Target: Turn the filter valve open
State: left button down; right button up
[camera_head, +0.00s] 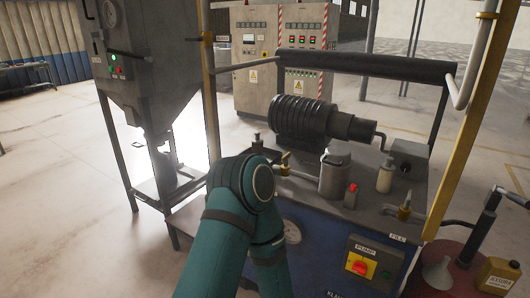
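A small brass valve (285,162) with a short lever sits on a pipe that runs to a grey canister (334,174) on the machine bench. No label naming it as the filter valve is readable. A second brass valve (405,207) stands at the bench's right front, above a plate that seems to read FILL. Whether either valve is open or shut is too small to tell. My teal arm rises from the bottom edge and bends in front of the bench's left side, just below the first valve. Neither of my grippers shows.
The bench (310,205) carries a ribbed dark motor (301,118), a pale bottle (386,175) and a red-topped fitting (351,195). A red and yellow PUMP switch (361,265) is on its front. Yellow posts and a dark overhead bar (366,66) frame it. A yellow can (497,275) stands right.

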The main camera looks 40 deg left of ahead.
aim_at(284, 159)
jog(key=u, duration=1)
